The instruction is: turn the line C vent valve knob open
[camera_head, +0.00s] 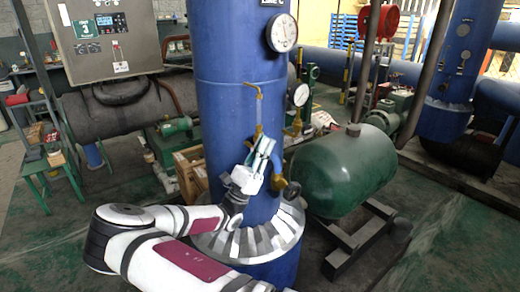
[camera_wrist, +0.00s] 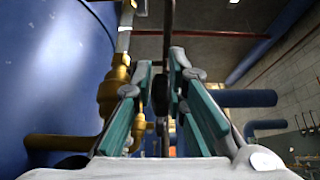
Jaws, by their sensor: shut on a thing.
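The blue column (camera_head: 225,110) marked LINE C at its top stands in the middle of the head view and fills the left of the wrist view (camera_wrist: 50,70). My gripper (camera_head: 266,146) is at the column's front right, by the brass fittings. In the wrist view its two teal-padded fingers (camera_wrist: 160,90) are closed on a dark rounded piece (camera_wrist: 160,95), which seems to be the vent valve knob. The head view does not show this knob clearly behind the fingers. How far it is turned cannot be told.
A brass fitting with a sight tube (camera_wrist: 113,90) is close left of my fingers. A brass valve (camera_head: 280,168) and black handwheel (camera_head: 292,189) are just right of my gripper. A gauge (camera_head: 282,33) is above; a green tank (camera_head: 345,170) stands right.

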